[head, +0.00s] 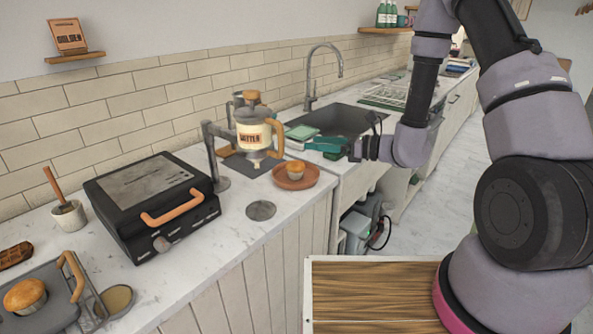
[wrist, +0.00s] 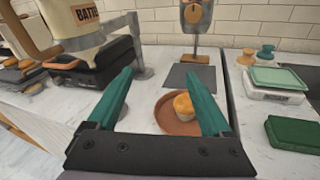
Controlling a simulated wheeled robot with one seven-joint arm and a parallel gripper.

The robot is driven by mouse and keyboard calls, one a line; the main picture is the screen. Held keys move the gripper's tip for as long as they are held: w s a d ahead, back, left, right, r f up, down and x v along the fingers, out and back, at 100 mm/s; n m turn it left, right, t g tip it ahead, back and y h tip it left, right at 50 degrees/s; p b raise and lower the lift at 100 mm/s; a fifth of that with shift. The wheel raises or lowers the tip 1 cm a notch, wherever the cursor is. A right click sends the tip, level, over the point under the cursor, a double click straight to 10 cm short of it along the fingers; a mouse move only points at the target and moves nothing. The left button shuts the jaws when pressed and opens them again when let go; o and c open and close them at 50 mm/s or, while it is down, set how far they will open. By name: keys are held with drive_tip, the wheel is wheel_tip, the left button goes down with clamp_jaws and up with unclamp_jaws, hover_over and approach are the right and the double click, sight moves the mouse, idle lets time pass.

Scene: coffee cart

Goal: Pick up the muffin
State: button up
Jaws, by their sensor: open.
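A muffin with an orange-brown top (head: 296,169) sits on a round terracotta plate (head: 280,181) on the counter, left of the sink. In the wrist view the muffin (wrist: 184,106) is between the open fingers, nearer the right one, and lies beyond them on the plate (wrist: 163,122). My gripper (head: 318,145) has teal fingers; in the wrist view (wrist: 157,96) they are spread wide with nothing between them. In the head view it is above and to the right of the plate, apart from the muffin.
A batter dispenser (head: 254,138) hangs on a stand just behind the plate. A black press with an orange handle (head: 155,205) stands to the left. The sink (head: 345,120) is behind my gripper.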

sight(302, 167)
drive_tip(key=f+m+t, duration=0.1)
drive_tip(key=f, duration=0.2)
drive_tip(key=w+d+f+m+t+h, duration=0.1)
drive_tip(key=f+m, duration=0.1)
drive_tip(key=f, duration=0.1)
drive_tip(key=w+d+f+m+t+h, duration=0.1)
drive_tip(key=f+m, duration=0.1)
drive_tip(key=f, duration=0.1)
drive_tip(key=shift+w+f, duration=0.15)
drive_tip(key=shift+f, duration=0.05)
drive_tip(key=shift+t+h, duration=0.3)
drive_tip(key=x, duration=0.4)
drive_tip(key=shift+w+a+f, duration=0.15)
drive_tip(key=shift+a+f, duration=0.05)
drive_tip(key=shift+a, duration=0.05)
drive_tip(key=x, duration=0.4)
drive_tip(key=shift+w+a+f, duration=0.1)
drive_tip(key=shift+a+f, duration=0.25)
drive_tip(key=shift+f, duration=0.05)
drive_tip(key=shift+w+a+f, duration=0.1)
drive_tip(key=shift+w+a, duration=0.3)
drive_tip(key=shift+a, duration=0.1)
drive_tip(key=c, duration=1.1)
